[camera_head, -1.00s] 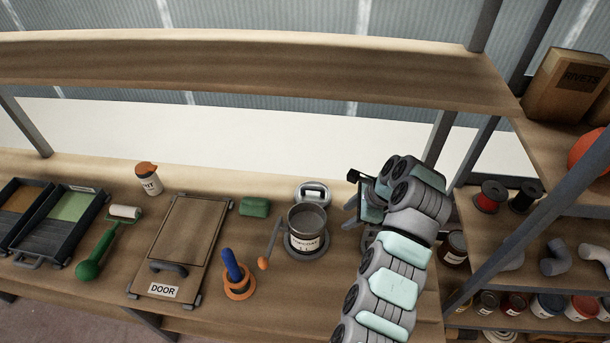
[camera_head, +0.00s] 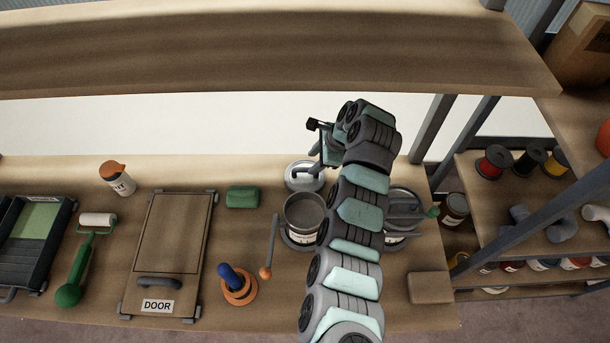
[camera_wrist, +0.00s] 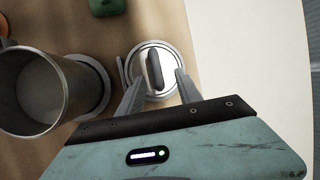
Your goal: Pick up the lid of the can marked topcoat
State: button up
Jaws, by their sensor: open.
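A round grey lid (camera_head: 304,177) with a raised bar handle lies flat just behind the can. In the wrist view the lid (camera_wrist: 146,88) is between my fingers, and the can (camera_wrist: 38,92) is at the left. My gripper (camera_head: 318,153) is open and empty by the lid's right side. In the wrist view my gripper's fingers (camera_wrist: 158,78) straddle the dark handle; I cannot tell how high they are above it.
A second can (camera_head: 402,196) holding tools is partly behind my arm. The upper shelf (camera_head: 250,50) overhangs the back.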

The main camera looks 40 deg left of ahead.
aim_at(307, 169)
jog(key=x, duration=0.4)
jog(key=shift+s+d+f, duration=0.15)
jog(key=shift+s+f, duration=0.05)
jog(key=shift+s, duration=0.2)
jog(key=shift+f, duration=0.25)
jog(key=shift+w, duration=0.1)
jog(key=shift+c, duration=0.4)
grip_shut()
